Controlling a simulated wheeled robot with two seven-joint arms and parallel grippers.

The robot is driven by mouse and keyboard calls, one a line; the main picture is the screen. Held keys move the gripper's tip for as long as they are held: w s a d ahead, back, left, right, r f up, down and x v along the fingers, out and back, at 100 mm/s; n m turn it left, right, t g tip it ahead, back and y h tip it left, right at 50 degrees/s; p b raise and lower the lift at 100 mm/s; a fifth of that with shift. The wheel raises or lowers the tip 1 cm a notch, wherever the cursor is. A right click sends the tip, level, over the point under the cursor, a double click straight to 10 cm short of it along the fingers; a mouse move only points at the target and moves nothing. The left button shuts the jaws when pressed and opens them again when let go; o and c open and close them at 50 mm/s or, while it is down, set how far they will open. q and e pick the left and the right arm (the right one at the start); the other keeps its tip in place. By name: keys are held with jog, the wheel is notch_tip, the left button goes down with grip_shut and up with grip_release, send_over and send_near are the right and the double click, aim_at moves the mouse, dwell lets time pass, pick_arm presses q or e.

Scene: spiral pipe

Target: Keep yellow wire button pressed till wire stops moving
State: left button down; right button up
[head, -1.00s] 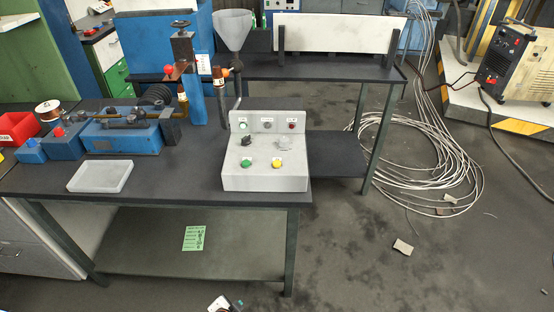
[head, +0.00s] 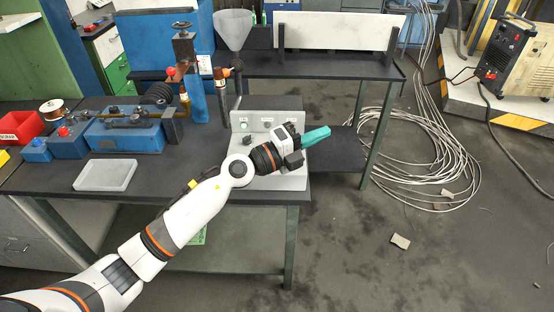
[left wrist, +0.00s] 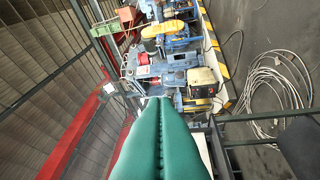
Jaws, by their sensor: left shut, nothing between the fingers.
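The grey control box (head: 290,182) stands at the right end of the dark workbench in the head view. A black knob (head: 248,140) on the box still shows. My left gripper (head: 318,136) has teal fingers, shut and empty, extending past the box's right side, apparently above it. In the left wrist view the shut fingers (left wrist: 161,108) point toward machinery in the background. A large coil of pale wire (head: 465,205) lies on the floor at right. My right gripper is out of view.
A white tray (head: 90,175), blue machine (head: 125,137) and red bin (head: 18,127) are on the bench at left. A funnel (head: 234,30) stands behind the box. A second table (head: 340,71) is behind; open floor lies at right.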

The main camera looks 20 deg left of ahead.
pick_arm(q)
jog(key=w+a+f+m+g+y, duration=0.2)
jog(key=w+a+f+y, duration=0.1)
jog(key=a, duration=0.3)
jog(key=w+a+f+m+g+y, duration=0.2)
jog(key=w+a+f+g+y, duration=0.1)
jog(key=a+y, duration=0.3)
jog(key=shift+w+a+f+g+y, duration=0.3)
jog(key=shift+w+a+f, duration=0.2)
jog(key=shift+w, duration=0.4)
notch_tip(320, 180, down, 8)
jog(key=b, duration=0.5)
jog(key=shift+b, duration=0.35)
jog(key=shift+f, duration=0.4)
jog(key=shift+f+b, duration=0.4)
jog(key=shift+f, duration=0.45)
dwell(3.4)
